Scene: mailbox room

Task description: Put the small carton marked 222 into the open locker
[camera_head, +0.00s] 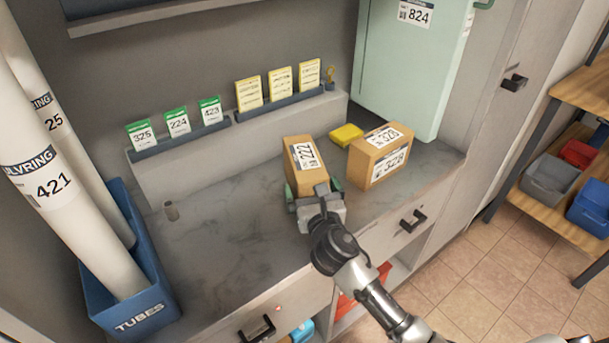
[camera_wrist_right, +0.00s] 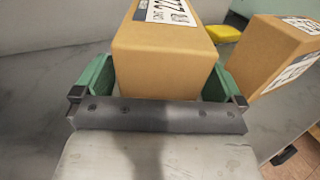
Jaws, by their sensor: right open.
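The small carton marked 222 (camera_head: 301,158) stands on the grey counter, a brown box with a white label on top. My right gripper (camera_head: 313,191) is at its near end, with the green fingers open on either side of it. In the right wrist view the carton (camera_wrist_right: 165,55) sits between the two fingers (camera_wrist_right: 160,85), with a small gap visible at least on the right. The pale green locker (camera_head: 405,70) stands at the back right of the counter; I cannot see its opening clearly. My left gripper is not in view.
A second carton marked 328 (camera_head: 379,156) stands close to the right, with a yellow block (camera_head: 346,135) behind. Card racks (camera_head: 180,145) line the back ledge. A blue bin of tubes (camera_head: 130,318) stands at left. The counter's left middle (camera_head: 215,240) is mostly clear.

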